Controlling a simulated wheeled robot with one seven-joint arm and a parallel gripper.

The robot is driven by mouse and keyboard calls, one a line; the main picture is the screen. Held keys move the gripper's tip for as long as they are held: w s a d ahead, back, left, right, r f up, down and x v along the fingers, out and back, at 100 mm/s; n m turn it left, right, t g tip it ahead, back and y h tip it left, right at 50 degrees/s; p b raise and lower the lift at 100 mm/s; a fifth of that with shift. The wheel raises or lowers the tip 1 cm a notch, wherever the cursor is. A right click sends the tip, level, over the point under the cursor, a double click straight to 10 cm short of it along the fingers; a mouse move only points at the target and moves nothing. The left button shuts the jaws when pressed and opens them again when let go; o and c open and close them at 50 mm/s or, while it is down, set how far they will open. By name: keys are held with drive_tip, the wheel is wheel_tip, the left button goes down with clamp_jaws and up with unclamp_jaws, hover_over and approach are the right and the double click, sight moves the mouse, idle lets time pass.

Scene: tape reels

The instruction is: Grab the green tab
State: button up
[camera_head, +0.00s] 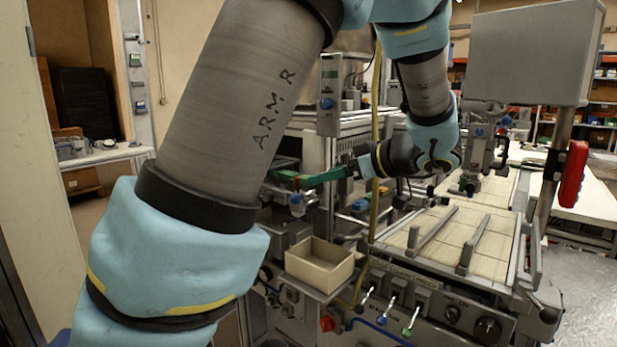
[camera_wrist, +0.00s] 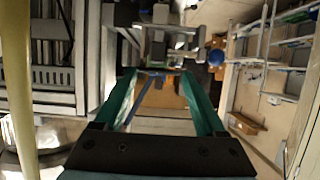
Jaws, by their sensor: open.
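My gripper (camera_head: 304,183) reaches left from the end of my arm in the head view, with long green fingers. In the wrist view my gripper (camera_wrist: 159,74) has its two fingers spread apart with nothing held between them. A small green piece (camera_head: 284,175), which may be the green tab, shows just left of the fingertips in the head view. It is too small to be sure of, and I cannot tell whether the fingers touch it. I cannot make out the tab clearly in the wrist view.
An open beige box (camera_head: 320,264) stands below the gripper on the machine's front. A yellow vertical pole (camera_head: 374,120) passes close to my arm. A tiled work surface (camera_head: 477,220) with metal rails lies to the right. A red handle (camera_head: 572,174) hangs at the far right.

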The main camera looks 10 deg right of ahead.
drive_tip(key=p+x, duration=0.1)
drive_tip(key=x, duration=0.2)
drive_tip(key=shift+w+a+r+p, duration=0.1)
drive_tip(key=shift+w+p, duration=0.3)
drive_tip(key=shift+w+a, duration=0.15)
drive_tip(key=shift+w, duration=0.05)
drive_tip(key=shift+f, duration=0.25)
clamp_jaws()
